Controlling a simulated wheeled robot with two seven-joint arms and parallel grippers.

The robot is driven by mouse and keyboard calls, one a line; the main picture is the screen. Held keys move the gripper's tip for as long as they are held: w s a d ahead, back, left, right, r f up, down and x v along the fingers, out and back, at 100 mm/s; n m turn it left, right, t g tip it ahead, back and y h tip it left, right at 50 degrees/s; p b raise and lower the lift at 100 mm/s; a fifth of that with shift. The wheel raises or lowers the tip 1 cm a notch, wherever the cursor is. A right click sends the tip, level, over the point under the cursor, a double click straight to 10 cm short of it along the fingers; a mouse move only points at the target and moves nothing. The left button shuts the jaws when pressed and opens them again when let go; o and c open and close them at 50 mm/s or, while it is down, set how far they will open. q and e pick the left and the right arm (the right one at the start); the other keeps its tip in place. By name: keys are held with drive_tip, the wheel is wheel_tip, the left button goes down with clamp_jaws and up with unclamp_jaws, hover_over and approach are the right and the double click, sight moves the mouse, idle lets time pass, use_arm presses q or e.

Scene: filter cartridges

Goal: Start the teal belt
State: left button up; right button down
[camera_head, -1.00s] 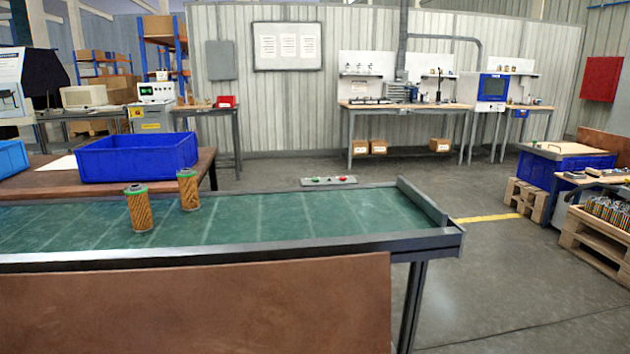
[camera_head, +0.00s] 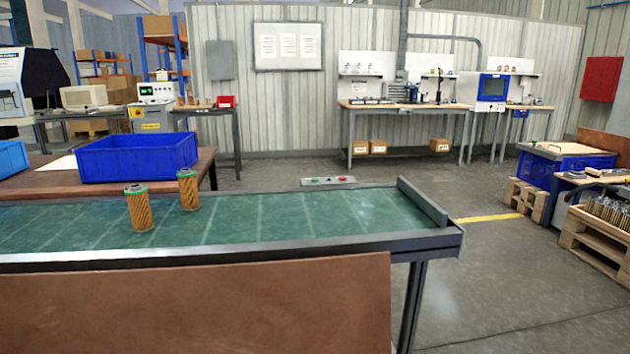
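The teal belt (camera_head: 280,219) runs across the lower left of the head view inside a dark grey frame, with a raised end stop at its right end. Two orange filter cartridges with green rims stand upright on it, a nearer one (camera_head: 142,211) and a farther one (camera_head: 189,191). A small grey control panel (camera_head: 328,181) sits on the belt's far rail. It carries a green button (camera_head: 315,180) at left and a red button (camera_head: 343,179) at right. Neither of my grippers shows in the view.
A blue crate (camera_head: 140,160) stands on a brown table behind the belt, with another blue bin (camera_head: 12,158) at the left edge. A brown board (camera_head: 200,310) stands in front of the belt. The floor right of the belt is clear up to the pallets.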

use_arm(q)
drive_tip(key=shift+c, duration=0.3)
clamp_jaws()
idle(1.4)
